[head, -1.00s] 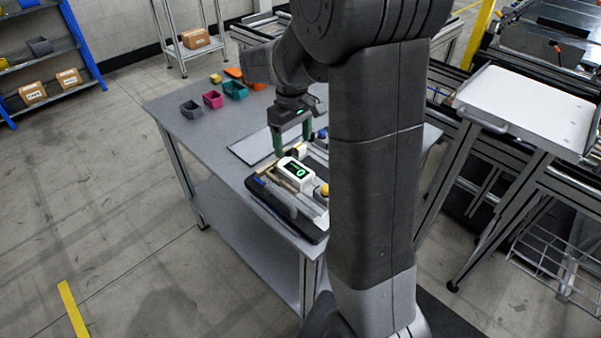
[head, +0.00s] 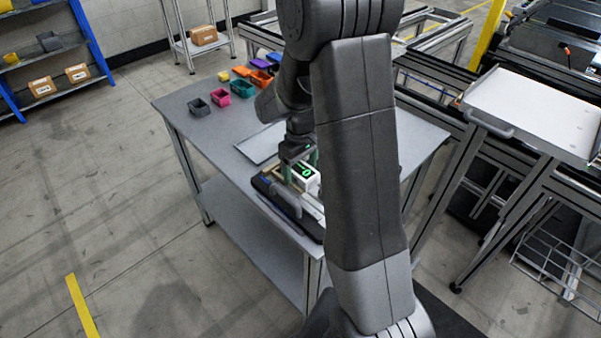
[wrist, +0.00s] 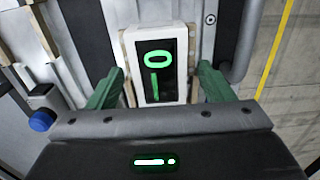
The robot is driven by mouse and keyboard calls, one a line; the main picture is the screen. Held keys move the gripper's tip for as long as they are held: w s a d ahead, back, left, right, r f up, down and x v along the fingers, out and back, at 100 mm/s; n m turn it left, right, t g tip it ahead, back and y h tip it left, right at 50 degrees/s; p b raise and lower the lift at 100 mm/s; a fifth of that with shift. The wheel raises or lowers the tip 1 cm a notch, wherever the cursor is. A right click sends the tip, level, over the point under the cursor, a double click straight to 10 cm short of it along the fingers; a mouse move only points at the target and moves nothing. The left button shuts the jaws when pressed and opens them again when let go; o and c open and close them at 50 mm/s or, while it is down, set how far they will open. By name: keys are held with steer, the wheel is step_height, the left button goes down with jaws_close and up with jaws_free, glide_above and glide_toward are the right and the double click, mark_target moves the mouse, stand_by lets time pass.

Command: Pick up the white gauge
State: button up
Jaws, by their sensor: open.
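The white gauge (wrist: 184,62) is a white box with a black face and green lit marks. In the wrist view it lies between the two green fingers of my gripper (wrist: 155,85), which stand apart from it on either side. In the head view the gauge (head: 309,181) sits on the black tray (head: 262,184) on the grey table, and my gripper (head: 300,165) is over it from above. My gripper is open. My arm hides part of the tray and the gauge's right side.
Several small coloured bins, among them a teal bin (head: 243,88), stand at the table's back left. A flat grey plate (head: 258,146) lies behind the tray. A blue knob (wrist: 42,120) is left of the gauge.

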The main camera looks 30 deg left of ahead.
steer(key=c, duration=1.3)
